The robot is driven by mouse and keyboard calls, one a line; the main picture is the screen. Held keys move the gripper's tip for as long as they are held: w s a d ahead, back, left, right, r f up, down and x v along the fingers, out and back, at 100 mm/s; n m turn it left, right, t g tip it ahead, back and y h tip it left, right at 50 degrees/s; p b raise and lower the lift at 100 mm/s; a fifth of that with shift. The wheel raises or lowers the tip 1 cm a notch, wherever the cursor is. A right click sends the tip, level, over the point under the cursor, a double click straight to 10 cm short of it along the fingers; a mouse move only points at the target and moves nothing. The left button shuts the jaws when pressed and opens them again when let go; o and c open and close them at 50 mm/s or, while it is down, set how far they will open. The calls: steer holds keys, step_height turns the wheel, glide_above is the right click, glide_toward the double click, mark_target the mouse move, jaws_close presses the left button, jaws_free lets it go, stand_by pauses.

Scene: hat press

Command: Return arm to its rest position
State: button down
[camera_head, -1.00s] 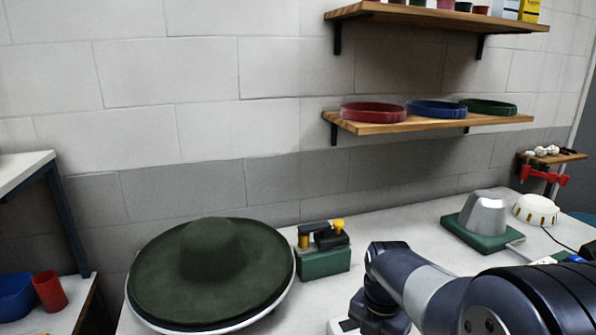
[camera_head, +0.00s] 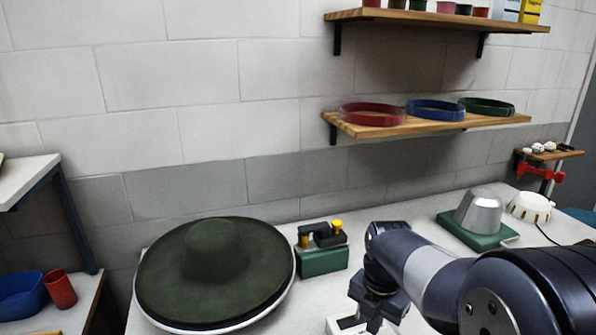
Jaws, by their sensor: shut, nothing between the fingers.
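My gripper (camera_head: 373,322) is at the lower middle of the head view, pointing down, partly cut off by the bottom edge. Its jaws are shut and hold nothing. My dark blue and grey arm reaches in from the lower right. A dark green wide-brimmed hat (camera_head: 212,258) lies on a round white base (camera_head: 180,329) on the table, left of my gripper and apart from it.
A green block with a yellow-knobbed device (camera_head: 323,262) stands between hat and arm. A silver form on a green base (camera_head: 480,216) and a white round object (camera_head: 531,207) stand at right. A shelf (camera_head: 430,124) holds red, blue and green rings.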

step_height(320, 180, down, 7)
steer(key=b, duration=0.5)
steer(key=shift+f, duration=0.1)
step_height(320, 180, up, 10)
steer(key=p, duration=0.7)
steer(key=shift+f, duration=0.25)
steer(key=shift+s+f, duration=0.1)
steer(key=shift+f, duration=0.05)
